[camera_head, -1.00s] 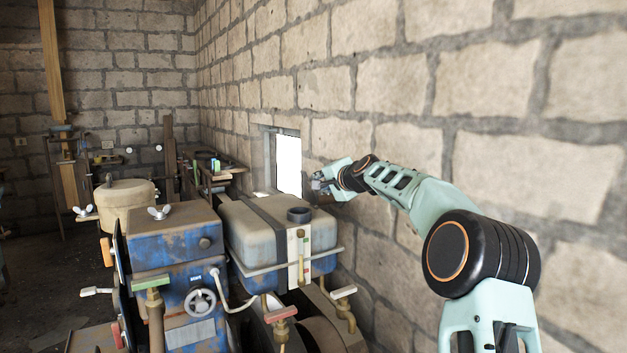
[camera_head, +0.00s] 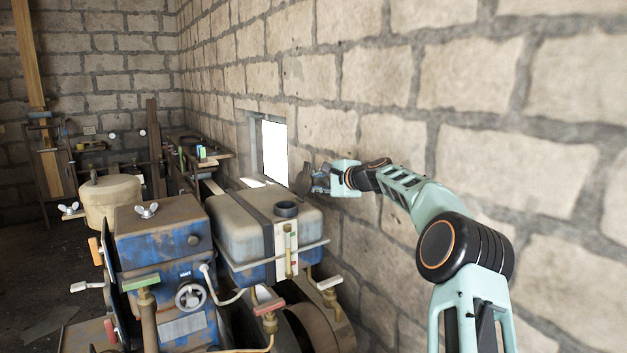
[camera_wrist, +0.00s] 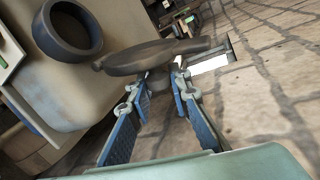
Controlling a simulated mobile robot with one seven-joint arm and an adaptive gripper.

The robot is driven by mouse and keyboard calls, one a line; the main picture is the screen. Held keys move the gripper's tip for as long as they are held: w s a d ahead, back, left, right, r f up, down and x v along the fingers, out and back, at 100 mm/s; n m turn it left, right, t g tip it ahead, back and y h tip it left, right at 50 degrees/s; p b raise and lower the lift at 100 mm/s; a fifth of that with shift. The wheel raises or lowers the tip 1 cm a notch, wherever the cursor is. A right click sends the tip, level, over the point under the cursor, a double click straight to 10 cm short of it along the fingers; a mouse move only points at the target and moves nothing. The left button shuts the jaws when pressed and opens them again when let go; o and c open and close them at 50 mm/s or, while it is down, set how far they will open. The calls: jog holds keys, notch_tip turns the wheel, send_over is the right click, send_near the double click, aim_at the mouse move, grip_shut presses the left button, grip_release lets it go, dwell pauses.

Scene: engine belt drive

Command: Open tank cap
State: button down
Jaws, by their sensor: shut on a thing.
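The tank (camera_head: 240,228) is a worn grey-and-blue box with a dark strap, standing right of the blue engine body. Its round black filler neck (camera_head: 286,209) on top is uncovered; it also shows at the upper left of the wrist view (camera_wrist: 66,38). My gripper (camera_head: 318,180) is shut on the dark tank cap (camera_head: 303,180) and holds it in the air, right of and above the neck, near the wall. In the wrist view, the cap (camera_wrist: 150,57) is tilted edge-on between the blue fingers (camera_wrist: 158,88), apart from the neck.
The stone wall (camera_head: 480,170) runs close along the right, behind my arm. A small bright window (camera_head: 274,152) is behind the tank. The engine body (camera_head: 160,245) with its wing nut and handwheel stands left. A cluttered bench (camera_head: 195,155) is at the back.

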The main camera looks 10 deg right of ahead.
jog(key=shift+r, duration=0.1)
jog(key=c, duration=1.7)
grip_release()
jog(key=shift+c, duration=0.2)
jog(key=v, duration=1.2)
